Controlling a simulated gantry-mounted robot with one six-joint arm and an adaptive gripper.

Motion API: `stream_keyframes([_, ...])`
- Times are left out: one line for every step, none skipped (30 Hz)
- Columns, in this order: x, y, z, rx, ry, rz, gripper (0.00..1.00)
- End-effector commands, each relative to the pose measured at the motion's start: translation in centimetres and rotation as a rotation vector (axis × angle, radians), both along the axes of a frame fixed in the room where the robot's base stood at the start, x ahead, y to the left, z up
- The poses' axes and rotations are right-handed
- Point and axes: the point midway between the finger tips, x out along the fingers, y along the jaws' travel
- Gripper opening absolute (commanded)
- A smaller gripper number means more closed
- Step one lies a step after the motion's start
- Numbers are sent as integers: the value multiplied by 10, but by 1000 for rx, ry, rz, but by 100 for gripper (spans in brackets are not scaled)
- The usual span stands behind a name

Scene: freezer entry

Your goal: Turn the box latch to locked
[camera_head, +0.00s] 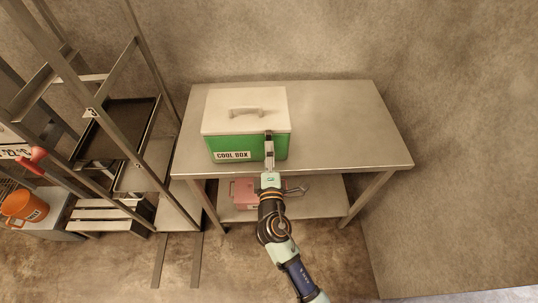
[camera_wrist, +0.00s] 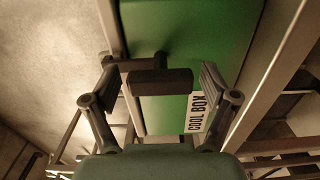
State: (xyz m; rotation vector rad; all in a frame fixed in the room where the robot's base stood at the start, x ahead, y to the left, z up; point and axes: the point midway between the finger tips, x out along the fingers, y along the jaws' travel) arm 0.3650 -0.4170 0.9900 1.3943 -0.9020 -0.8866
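The cool box (camera_head: 220,146), green with a white lid, stands upright on the metal table; its green front (camera_wrist: 190,30) fills the upper middle of the wrist view. The dark box latch (camera_wrist: 161,82) is on its front, with a bar lying crosswise in the wrist view. In the head view the latch (camera_head: 268,134) is at the front right of the box, partly hidden by my gripper (camera_head: 269,158). In the wrist view my gripper (camera_wrist: 159,78) is open, one finger on each side of the latch bar, with gaps visible on both sides.
The steel table (camera_head: 350,140) is clear right of the box. A pink case (camera_head: 243,191) sits on its lower shelf. A metal rack with a dark tray (camera_head: 115,130) stands left. An orange mug (camera_head: 24,206) is at far left.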

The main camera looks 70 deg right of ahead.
Motion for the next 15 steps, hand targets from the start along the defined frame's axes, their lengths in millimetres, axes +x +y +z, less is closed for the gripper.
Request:
stream_keyframes([0, 0, 0, 0, 0, 0, 88])
stream_keyframes([0, 0, 0, 0, 1, 0, 88])
stream_keyframes([0, 0, 0, 0, 1, 0, 88])
stream_keyframes([0, 0, 0, 0, 1, 0, 88])
stream_keyframes([0, 0, 0, 0, 1, 0, 88])
stream_keyframes([0, 0, 0, 0, 1, 0, 88])
stream_keyframes([0, 0, 0, 0, 1, 0, 88])
stream_keyframes([0, 1, 0, 0, 1, 0, 88])
stream_keyframes([-1, 3, -1, 0, 2, 0, 88])
stream_keyframes([-2, 5, -1, 0, 2, 1, 88])
stream_keyframes([-3, 9, -1, 0, 3, 2, 88])
stream_keyframes([-5, 15, -1, 0, 3, 3, 88])
stream_keyframes([-8, 20, -1, 0, 4, 3, 88])
stream_keyframes([-11, 26, -1, 0, 3, 3, 88])
stream_keyframes([-15, 36, -1, 1, 4, 5, 88])
